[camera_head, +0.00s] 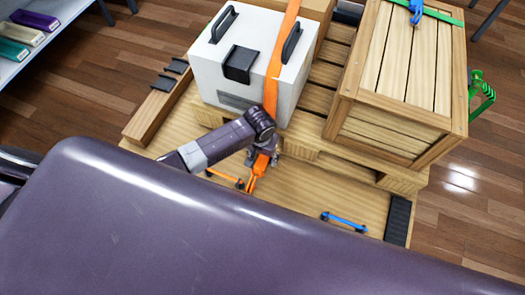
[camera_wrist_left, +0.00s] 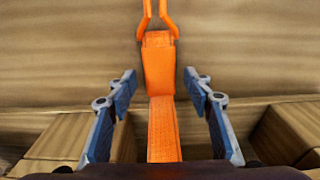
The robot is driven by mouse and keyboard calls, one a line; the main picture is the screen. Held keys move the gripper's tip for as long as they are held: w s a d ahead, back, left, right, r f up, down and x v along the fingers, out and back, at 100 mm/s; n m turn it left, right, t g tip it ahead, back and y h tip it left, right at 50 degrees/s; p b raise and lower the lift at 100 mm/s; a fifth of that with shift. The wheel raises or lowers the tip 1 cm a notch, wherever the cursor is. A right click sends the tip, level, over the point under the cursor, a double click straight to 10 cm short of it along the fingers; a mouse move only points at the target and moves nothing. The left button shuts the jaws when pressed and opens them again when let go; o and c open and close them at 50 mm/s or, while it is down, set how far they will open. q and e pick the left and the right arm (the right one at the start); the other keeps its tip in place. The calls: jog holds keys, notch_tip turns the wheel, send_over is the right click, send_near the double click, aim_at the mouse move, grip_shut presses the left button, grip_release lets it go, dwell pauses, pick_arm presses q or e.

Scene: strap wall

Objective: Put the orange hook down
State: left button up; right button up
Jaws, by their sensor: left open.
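The orange hook (camera_wrist_left: 158,18) lies on the wooden board at the top of the left wrist view, its tip cut off by the frame's edge. In the head view the hook (camera_head: 253,179) shows on the board in front of the white box. It joins an orange strap (camera_wrist_left: 163,130), which also runs over the white box in the head view (camera_head: 277,60). My left gripper (camera_wrist_left: 160,85) is open, with one finger on each side of the strap and a gap on both sides. In the head view my left gripper (camera_head: 262,158) is partly hidden by its own arm. My right gripper is not in view.
The white box (camera_head: 225,65) and a wooden crate (camera_head: 395,80) with a green strap (camera_head: 443,16) stand on the pallet (camera_head: 305,135). A blue bar (camera_head: 344,221) is on the board (camera_head: 310,195) at the right. A shelf (camera_head: 45,45) stands at the upper left.

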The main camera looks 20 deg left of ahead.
aim_at(262, 163)
pick_arm(q)
notch_tip(262, 163, up, 12)
jog(key=s+p, duration=0.1)
jog(key=shift+f, duration=0.2)
jog(key=shift+s, duration=0.1)
dwell(0.4)
